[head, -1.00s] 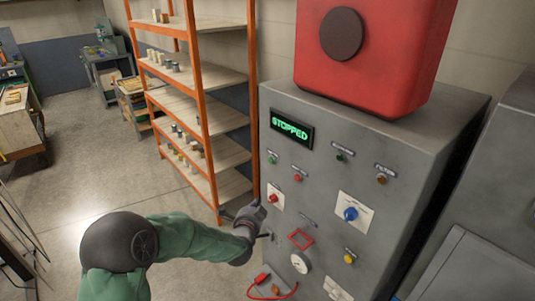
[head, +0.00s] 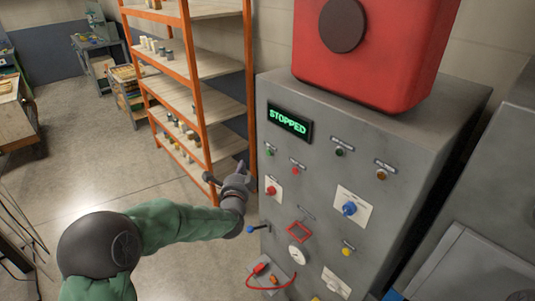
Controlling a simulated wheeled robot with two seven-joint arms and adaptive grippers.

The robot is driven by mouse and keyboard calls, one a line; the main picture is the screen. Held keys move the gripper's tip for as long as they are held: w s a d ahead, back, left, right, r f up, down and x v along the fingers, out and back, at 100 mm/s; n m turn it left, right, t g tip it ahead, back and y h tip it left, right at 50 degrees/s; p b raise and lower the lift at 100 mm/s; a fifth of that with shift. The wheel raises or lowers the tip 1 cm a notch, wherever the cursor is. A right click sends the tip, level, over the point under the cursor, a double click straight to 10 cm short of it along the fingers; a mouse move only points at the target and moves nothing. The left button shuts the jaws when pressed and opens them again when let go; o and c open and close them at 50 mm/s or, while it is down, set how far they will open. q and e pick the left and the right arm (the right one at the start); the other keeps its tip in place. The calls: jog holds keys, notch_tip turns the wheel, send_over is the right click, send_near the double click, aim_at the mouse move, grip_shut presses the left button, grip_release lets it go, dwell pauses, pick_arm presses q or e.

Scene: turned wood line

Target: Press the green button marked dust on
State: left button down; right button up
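The grey control cabinet (head: 318,190) stands right of centre with its display (head: 289,122) reading STOPPED. Two small green controls show on its face: one at the upper left (head: 269,152) under the display, and one farther right (head: 339,152). Their labels are too small to read, so I cannot tell which is marked dust on. My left gripper (head: 240,167) is left of the cabinet face, its narrow fingertips together and pointing up. It looks empty and apart from the green controls. My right gripper is not in view.
The cabinet also carries a red button (head: 271,190), a blue knob (head: 349,209), a yellow button (head: 346,251), a gauge (head: 297,256) and a blue-tipped lever (head: 251,229). A red box (head: 390,60) sits on top. Orange shelving (head: 195,75) stands behind my gripper.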

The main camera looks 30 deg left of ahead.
pick_arm(q)
jog(key=w+d+p, duration=0.1)
jog(key=w+d, duration=0.2)
jog(key=w, duration=0.4)
jog(key=shift+w, duration=0.25)
jog(key=shift+w+d, duration=0.1)
dwell(1.3)
jog(key=shift+w+d, duration=0.15)
jog(key=shift+w, duration=0.15)
jog(key=shift+w+d, duration=0.1)
jog(key=shift+w, duration=0.2)
dwell(0.7)
dwell(0.3)
jog(key=shift+s+a, duration=0.25)
jog(key=shift+s, duration=0.45)
jog(key=s, duration=0.1)
jog(key=s+a, duration=0.1)
jog(key=s, duration=0.1)
jog(key=s+a, duration=0.1)
jog(key=shift+s, duration=0.3)
